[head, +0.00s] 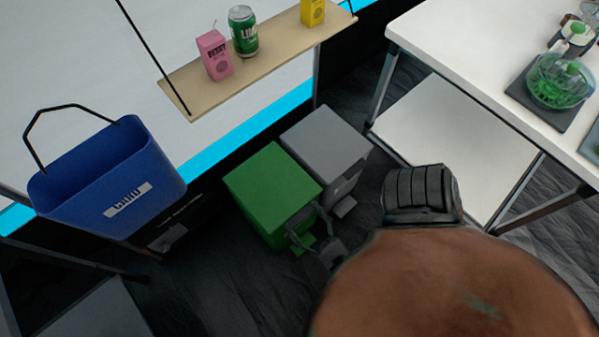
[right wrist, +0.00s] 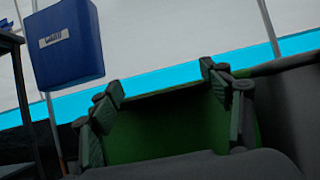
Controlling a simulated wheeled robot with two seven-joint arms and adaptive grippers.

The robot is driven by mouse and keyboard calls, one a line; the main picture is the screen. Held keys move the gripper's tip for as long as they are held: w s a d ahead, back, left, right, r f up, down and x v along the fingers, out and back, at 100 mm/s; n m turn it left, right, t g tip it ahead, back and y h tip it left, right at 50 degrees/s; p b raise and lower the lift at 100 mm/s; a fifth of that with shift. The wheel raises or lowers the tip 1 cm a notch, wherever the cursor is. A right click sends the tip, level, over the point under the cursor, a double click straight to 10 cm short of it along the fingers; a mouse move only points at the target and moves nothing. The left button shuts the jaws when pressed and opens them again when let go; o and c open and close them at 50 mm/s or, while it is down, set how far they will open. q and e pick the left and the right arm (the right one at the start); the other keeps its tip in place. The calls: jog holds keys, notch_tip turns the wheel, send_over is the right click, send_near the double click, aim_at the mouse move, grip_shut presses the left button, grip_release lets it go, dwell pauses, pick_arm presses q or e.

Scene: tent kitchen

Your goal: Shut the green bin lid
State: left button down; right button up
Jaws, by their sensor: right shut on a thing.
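The green bin (head: 262,222) stands on the dark floor at the middle of the head view. Its green lid (head: 270,183) lies flat across the top, and I see no gap under it. In the right wrist view the fingers (right wrist: 160,90) sit on either side of a green surface (right wrist: 165,128). The exact contact is hidden. My left gripper is not in view.
A grey bin (head: 325,142) stands right beside the green one. A blue basket (head: 110,180) hangs at the left, also in the right wrist view (right wrist: 68,45). A hanging shelf (head: 275,52) holds cartons and a can. A white table (head: 480,60) with a lower shelf (head: 445,140) is at right.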

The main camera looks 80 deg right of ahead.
jog(key=shift+s+f, duration=0.1)
jog(key=shift+f, duration=0.7)
jog(key=o, duration=1.7)
jog(key=shift+r, duration=0.15)
jog(key=shift+r, duration=0.15)
notch_tip(320, 180, up, 10)
jog(key=shift+f, duration=0.15)
